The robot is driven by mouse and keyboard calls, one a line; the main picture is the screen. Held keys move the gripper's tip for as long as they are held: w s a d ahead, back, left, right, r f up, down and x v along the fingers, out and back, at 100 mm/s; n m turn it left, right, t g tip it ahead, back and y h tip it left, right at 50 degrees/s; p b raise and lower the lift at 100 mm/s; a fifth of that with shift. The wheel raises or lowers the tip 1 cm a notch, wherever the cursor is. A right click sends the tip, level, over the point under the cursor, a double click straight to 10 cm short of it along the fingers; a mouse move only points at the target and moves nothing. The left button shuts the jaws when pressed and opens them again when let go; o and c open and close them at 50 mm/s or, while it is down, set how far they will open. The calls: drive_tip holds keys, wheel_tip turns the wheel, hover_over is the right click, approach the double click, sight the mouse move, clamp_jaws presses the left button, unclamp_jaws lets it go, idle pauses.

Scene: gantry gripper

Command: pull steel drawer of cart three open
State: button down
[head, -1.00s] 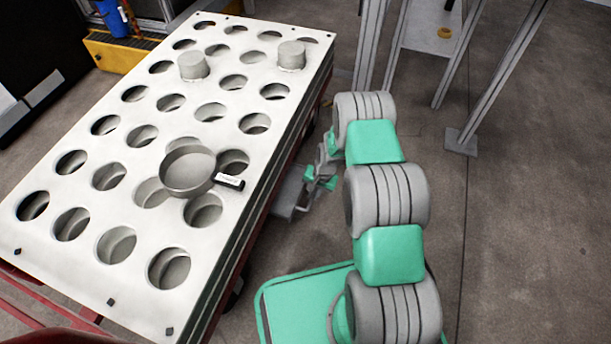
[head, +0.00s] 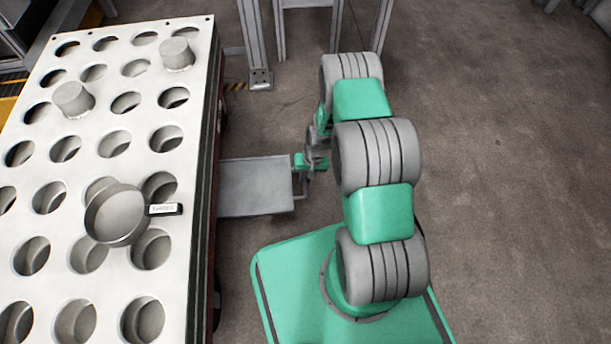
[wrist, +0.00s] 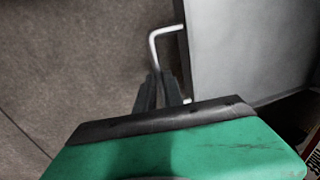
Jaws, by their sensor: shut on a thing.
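The steel drawer (head: 256,187) is a flat grey box that sticks out from the right side of the cart (head: 208,150), below its white top. Its bar handle (head: 300,186) is at the drawer's right end. My gripper (head: 308,163) is at that end, shut on the handle. In the wrist view the pale bent handle (wrist: 156,38) runs from the drawer (wrist: 245,45) to between the dark fingers (wrist: 160,92). Part of the handle is hidden behind my gripper. The inside of the drawer looks empty where it shows.
The cart's top has rows of round holes, with a pan (head: 115,215) and two grey cylinders (head: 73,99) (head: 177,53) on it. A metal frame post (head: 255,45) stands behind the drawer. The floor (head: 500,200) on the right is clear.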

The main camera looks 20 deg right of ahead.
drive_tip(key=c, duration=1.5)
unclamp_jaws()
drive_tip(key=shift+o, duration=0.2)
wheel_tip(320, 180, up, 8)
drive_tip(key=d+p, duration=0.1)
drive_tip(key=p, duration=0.2)
drive_tip(key=shift+s+d+f, duration=0.15)
drive_tip(key=shift+d, duration=0.1)
